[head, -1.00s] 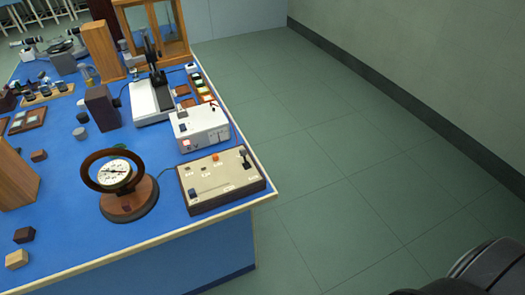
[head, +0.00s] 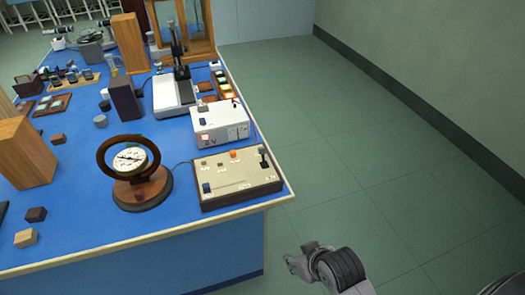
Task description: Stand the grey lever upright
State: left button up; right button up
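A beige control box with dark sides (head: 238,176) stands at the near right corner of the blue bench. A dark grey lever (head: 264,156) rises from its right part and looks slightly tilted, though its exact angle is hard to judge at this size. My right gripper (head: 289,262) is at the bottom of the head view, over the floor to the right of the bench and well apart from the box. Its fingers are small and turned away, so their opening is unclear. My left gripper is out of view.
A round dial gauge on a wooden base (head: 134,180) stands left of the box. A white instrument (head: 220,126) sits just behind it. The bench edge (head: 150,240) runs along the front. The green floor (head: 350,170) on the right is clear.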

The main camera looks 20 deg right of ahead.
aim_at(262, 149)
jog(key=w+r+m+t, duration=0.1)
jog(key=w+r+t, duration=0.7)
jog(key=w+r, duration=0.9)
jog(key=x, duration=0.6)
jog(key=f+x, duration=0.1)
jog(key=x, duration=1.1)
jog(key=shift+s+d+f+p, duration=0.25)
jog(key=shift+s+f+p, duration=0.05)
jog(key=shift+f, duration=0.1)
grip_shut()
